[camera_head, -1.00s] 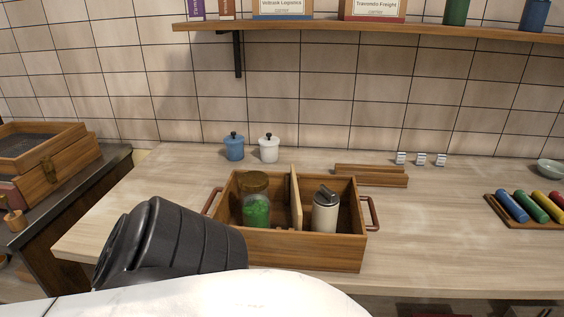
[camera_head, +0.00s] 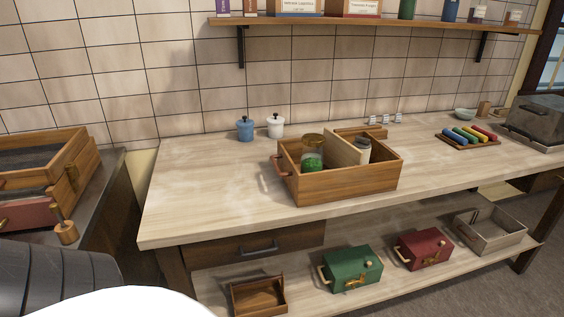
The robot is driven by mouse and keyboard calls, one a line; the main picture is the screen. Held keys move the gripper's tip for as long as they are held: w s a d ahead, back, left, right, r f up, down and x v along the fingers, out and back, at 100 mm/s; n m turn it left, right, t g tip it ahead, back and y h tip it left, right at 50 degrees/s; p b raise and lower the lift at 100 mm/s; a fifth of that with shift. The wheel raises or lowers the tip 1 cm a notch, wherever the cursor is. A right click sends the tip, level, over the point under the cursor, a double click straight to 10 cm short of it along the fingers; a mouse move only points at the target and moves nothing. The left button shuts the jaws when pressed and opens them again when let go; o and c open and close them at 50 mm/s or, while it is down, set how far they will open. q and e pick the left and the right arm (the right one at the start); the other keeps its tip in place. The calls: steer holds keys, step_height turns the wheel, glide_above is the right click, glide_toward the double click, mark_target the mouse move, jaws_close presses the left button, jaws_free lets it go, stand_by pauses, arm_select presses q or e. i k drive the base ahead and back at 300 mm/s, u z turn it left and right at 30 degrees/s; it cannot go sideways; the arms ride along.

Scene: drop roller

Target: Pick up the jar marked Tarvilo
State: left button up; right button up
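No mark reading Tarvilo can be made out on any jar. A glass jar with a brown lid and green contents (camera_head: 312,154) stands in the left compartment of a wooden two-part caddy (camera_head: 345,186) on the counter. A cream container with a dark top (camera_head: 362,147) is in the right compartment, mostly hidden by the divider. A blue lidded jar (camera_head: 245,131) and a white lidded jar (camera_head: 276,128) stand side by side behind the caddy. Small jars (camera_head: 478,13) stand on the wall shelf, labels too small to read. Neither gripper shows.
The counter's left part (camera_head: 195,200) is clear. Coloured rollers (camera_head: 468,136) lie in a tray at right, near a grey metal box (camera_head: 540,118). Below, the low shelf holds a green box (camera_head: 351,268), a red box (camera_head: 423,248) and an open metal tray (camera_head: 490,232).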

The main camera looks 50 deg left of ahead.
mark_target(312, 159)
steer(key=u, duration=1.75)
